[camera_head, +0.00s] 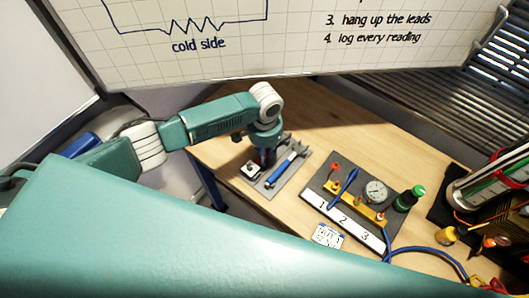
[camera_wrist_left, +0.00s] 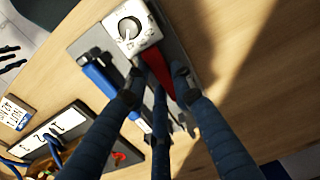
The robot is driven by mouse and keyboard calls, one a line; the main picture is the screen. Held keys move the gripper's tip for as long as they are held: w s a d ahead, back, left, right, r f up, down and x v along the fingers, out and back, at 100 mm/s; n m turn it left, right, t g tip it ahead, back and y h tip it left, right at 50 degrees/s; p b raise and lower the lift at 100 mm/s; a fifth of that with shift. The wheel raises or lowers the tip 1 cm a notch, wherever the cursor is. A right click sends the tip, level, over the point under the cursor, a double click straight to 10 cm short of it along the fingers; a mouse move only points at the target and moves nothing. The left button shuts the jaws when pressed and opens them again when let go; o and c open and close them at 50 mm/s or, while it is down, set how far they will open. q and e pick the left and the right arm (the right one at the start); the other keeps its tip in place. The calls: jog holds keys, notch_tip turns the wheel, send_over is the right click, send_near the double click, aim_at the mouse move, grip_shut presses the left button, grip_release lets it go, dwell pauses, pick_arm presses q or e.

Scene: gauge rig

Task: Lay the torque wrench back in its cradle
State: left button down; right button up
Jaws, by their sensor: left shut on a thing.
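In the left wrist view the blue handle (camera_wrist_left: 101,80) lies beside my fingers. My left gripper (camera_head: 266,158) is low over the board, beside the blue handle. In the left wrist view my left gripper (camera_wrist_left: 155,92) is closed around a tapered red piece (camera_wrist_left: 157,65), partly hidden by the fingers. I cannot tell whether it joins the wrench. My right gripper is out of view.
A white block with a round black part (camera_head: 250,171) sits on the board's left side. To the right stands a dark panel with a gauge (camera_head: 376,191), blue and red leads, and a numbered strip. A small card (camera_head: 327,236) lies in front. Bare wood (camera_head: 330,125) is behind.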

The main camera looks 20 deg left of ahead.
pick_arm(q)
jog(key=c, duration=1.5)
grip_release()
jog(key=shift+o, duration=0.6)
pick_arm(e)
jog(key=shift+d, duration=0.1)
pick_arm(q)
jog(key=shift+f, duration=0.1)
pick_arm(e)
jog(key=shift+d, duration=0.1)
pick_arm(q)
notch_tip(320, 180, up, 12)
